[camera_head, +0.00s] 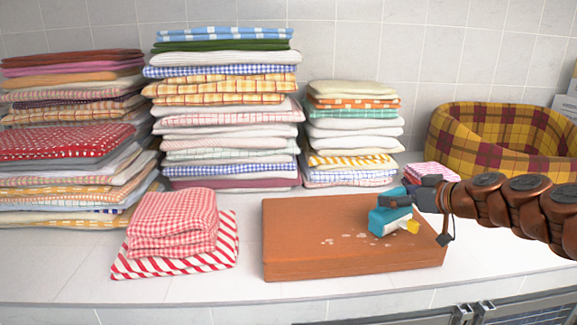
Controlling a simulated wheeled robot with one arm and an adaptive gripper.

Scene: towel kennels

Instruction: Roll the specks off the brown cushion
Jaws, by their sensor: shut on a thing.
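The brown cushion (300,220) lies flat on the white counter, in the middle of the camera_head view. Several small pale specks (347,238) show on its top, in a loose patch left of the roller. My gripper (394,199) comes in from the right over the cushion's right part. It is shut on a teal and white roller (386,221) with a yellow end, which it holds low at or just above the cushion's top. I cannot tell whether the roller touches the cushion. The gripper and roller hide part of the cushion's right side.
Tall stacks of folded towels (225,120) stand along the tiled wall. Folded red checked cloths (172,225) lie left of the cushion. A yellow plaid pet bed (470,148) and a small pink checked cloth (432,174) are behind my arm. The counter's front strip is clear.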

